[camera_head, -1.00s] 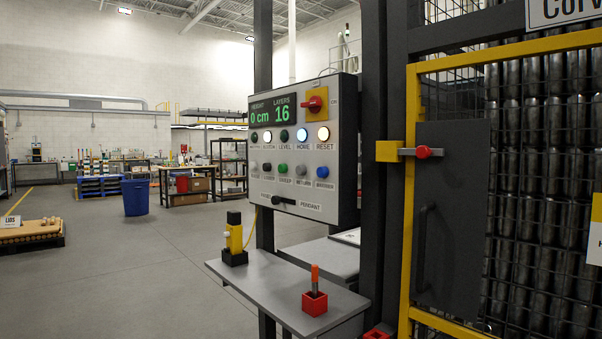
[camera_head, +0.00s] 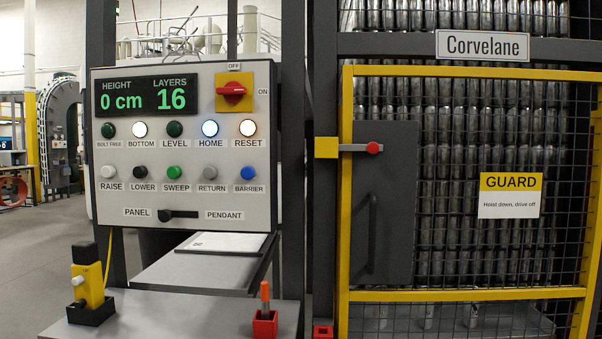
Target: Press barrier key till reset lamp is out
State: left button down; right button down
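The grey control panel (camera_head: 185,190) stands left of centre, nearly square to me. Its blue BARRIER button (camera_head: 248,173) is at the right end of the lower button row. The RESET lamp (camera_head: 248,128) above it glows warm white. The HOME lamp (camera_head: 210,128) and BOTTOM lamp (camera_head: 140,129) are also lit. The BOLT FREE lamp (camera_head: 109,130) and LEVEL lamp (camera_head: 175,129) look dark green. The display (camera_head: 147,96) reads height 0 cm, layers 16. The selector (camera_head: 178,215) has its handle between PANEL and PENDANT. Neither gripper is in view.
A grey shelf (camera_head: 190,308) below the panel holds a yellow pendant (camera_head: 90,280) and a red holder (camera_head: 265,324) with an orange-handled tool. A yellow-framed guard door (camera_head: 460,296) with mesh stands at right, cans behind it. Open floor lies at left.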

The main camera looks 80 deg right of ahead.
aim_at(247, 172)
jog(key=z, duration=0.9)
jog(key=i, duration=0.7)
jog(key=z, duration=0.75)
